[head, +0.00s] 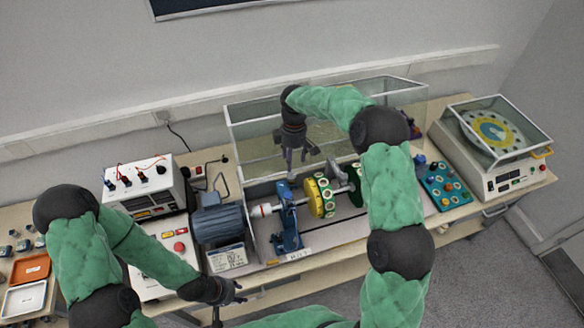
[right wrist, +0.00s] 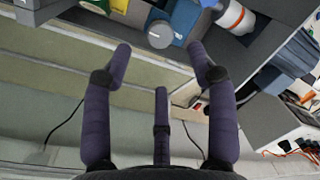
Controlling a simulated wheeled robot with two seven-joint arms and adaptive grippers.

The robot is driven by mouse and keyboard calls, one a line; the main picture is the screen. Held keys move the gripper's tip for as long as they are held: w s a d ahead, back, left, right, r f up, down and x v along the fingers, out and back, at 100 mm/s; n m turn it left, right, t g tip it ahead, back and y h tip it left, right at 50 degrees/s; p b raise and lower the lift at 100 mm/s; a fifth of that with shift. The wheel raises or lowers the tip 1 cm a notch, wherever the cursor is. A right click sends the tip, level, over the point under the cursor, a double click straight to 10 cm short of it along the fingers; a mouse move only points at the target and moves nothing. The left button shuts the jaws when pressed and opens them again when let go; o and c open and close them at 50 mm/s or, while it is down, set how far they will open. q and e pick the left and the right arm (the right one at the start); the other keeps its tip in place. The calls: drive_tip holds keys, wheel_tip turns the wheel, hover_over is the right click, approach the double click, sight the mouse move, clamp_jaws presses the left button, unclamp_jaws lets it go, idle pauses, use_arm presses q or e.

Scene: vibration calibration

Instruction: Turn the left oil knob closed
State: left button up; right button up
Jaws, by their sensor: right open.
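The left oil knob looks to be the round grey knob (right wrist: 160,34) beyond my fingertips in the right wrist view. It sits by the top of the blue bearing stand (head: 287,222), left of the yellow disc (head: 318,197). I cannot tell its turn angle. My right gripper (head: 299,166) is open and empty, pointing down above and behind the stand. In the right wrist view its fingers (right wrist: 162,62) are spread, and the knob lies between and past the outer tips, apart from them. My left gripper (head: 232,300) appears open and empty at the bench's front edge.
A clear guard (head: 250,150) stands behind the shaft. A grey motor (head: 218,224) is left of the stand, and a meter box (head: 146,186) is farther left. A turntable unit (head: 490,140) and a blue tray (head: 445,188) are at right. My right arm hides part of the rig.

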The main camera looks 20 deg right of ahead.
drive_tip(key=r, duration=0.5)
drive_tip(key=shift+w+d, duration=0.15)
drive_tip(key=shift+w, duration=0.1)
